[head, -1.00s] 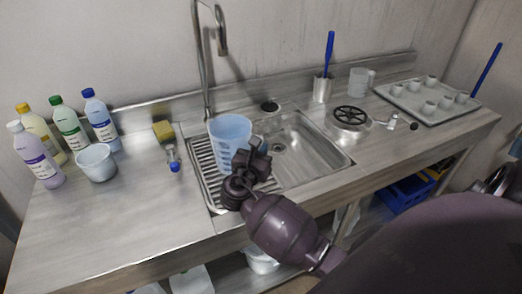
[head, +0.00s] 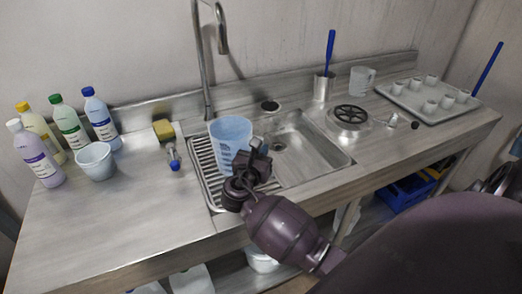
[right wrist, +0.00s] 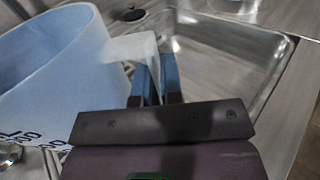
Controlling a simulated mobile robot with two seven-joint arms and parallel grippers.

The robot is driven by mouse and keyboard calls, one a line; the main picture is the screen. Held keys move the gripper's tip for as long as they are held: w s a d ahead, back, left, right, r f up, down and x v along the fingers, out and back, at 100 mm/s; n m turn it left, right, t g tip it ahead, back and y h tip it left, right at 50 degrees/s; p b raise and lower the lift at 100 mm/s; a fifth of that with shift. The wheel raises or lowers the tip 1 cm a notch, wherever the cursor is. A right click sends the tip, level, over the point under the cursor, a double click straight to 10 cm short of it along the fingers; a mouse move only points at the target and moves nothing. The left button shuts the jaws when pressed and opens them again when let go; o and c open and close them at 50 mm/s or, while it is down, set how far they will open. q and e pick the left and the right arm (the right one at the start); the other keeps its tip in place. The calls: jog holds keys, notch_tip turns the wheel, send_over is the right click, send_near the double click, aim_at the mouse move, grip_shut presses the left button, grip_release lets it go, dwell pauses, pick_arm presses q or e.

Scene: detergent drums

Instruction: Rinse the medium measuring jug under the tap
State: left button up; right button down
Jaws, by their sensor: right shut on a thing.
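A pale blue measuring jug (head: 230,140) with dark blue markings is over the ribbed drainboard at the left of the sink (head: 308,143). I cannot tell whether its base touches the ribs. My right gripper (head: 250,162) is shut on the jug's handle; in the right wrist view, the blue fingers (right wrist: 154,78) are on either side of the handle, and the jug (right wrist: 45,70) fills the left side. The tall curved tap (head: 207,60) stands behind the jug, with its spout above and behind the jug's mouth. My left gripper is not in view.
Several detergent bottles (head: 70,128) and a small pale pot (head: 95,162) stand at the left. A sponge (head: 163,130) and a blue-tipped brush (head: 173,158) lie left of the drainboard. A clear jug (head: 361,80), a steel cup (head: 323,88) and a cup tray (head: 393,101) stand at the right.

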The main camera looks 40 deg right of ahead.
jog(key=shift+f, duration=0.15)
jog(key=c, duration=1.7)
grip_release()
jog(key=o, duration=0.5)
jog(key=v, duration=1)
jog(key=shift+s+a, duration=0.3)
